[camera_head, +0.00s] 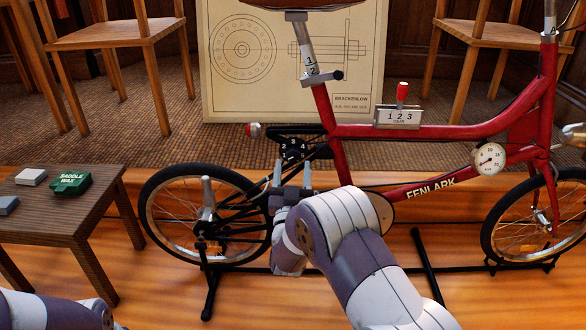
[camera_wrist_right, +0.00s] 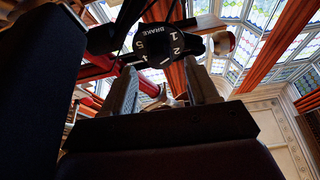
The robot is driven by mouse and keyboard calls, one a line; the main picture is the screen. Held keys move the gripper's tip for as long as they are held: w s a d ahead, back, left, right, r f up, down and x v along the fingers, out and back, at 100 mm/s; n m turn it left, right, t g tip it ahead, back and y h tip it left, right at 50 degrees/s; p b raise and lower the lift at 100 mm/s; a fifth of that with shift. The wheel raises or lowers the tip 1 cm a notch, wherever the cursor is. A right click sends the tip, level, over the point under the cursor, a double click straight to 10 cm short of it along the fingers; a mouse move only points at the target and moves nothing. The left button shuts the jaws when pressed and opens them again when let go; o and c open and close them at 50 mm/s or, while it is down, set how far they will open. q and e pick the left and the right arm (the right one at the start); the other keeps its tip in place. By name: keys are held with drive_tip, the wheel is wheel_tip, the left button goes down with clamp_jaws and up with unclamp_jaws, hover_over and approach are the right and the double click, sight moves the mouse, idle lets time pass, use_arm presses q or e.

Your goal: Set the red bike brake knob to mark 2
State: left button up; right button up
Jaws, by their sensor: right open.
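The bike brake knob (camera_head: 293,150) is a dark round dial with pale numbers, low behind the red bike's (camera_head: 430,133) seat tube. In the right wrist view the knob (camera_wrist_right: 158,42) shows the word BRAKE and the digits 1, 2 and 5. Which mark it is set to I cannot tell. My right gripper (camera_head: 292,175) is open and points up just below the knob. In the right wrist view its two fingers (camera_wrist_right: 160,88) stand apart, with the knob above and between their tips. The fingers do not visibly grip it. My left gripper is out of view.
A shifter box (camera_head: 398,118) marked 1 2 3 with a red lever sits on the frame. A round gauge (camera_head: 488,158) hangs near the front. The rear wheel (camera_head: 160,235) is left of my right arm.

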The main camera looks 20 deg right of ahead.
sight(293, 156)
drive_tip(key=shift+x, duration=1.5)
drive_tip(key=shift+c, duration=0.2)
drive_tip(key=c, duration=1)
drive_tip(key=shift+a+m, duration=0.1)
drive_tip(key=shift+m, duration=0.2)
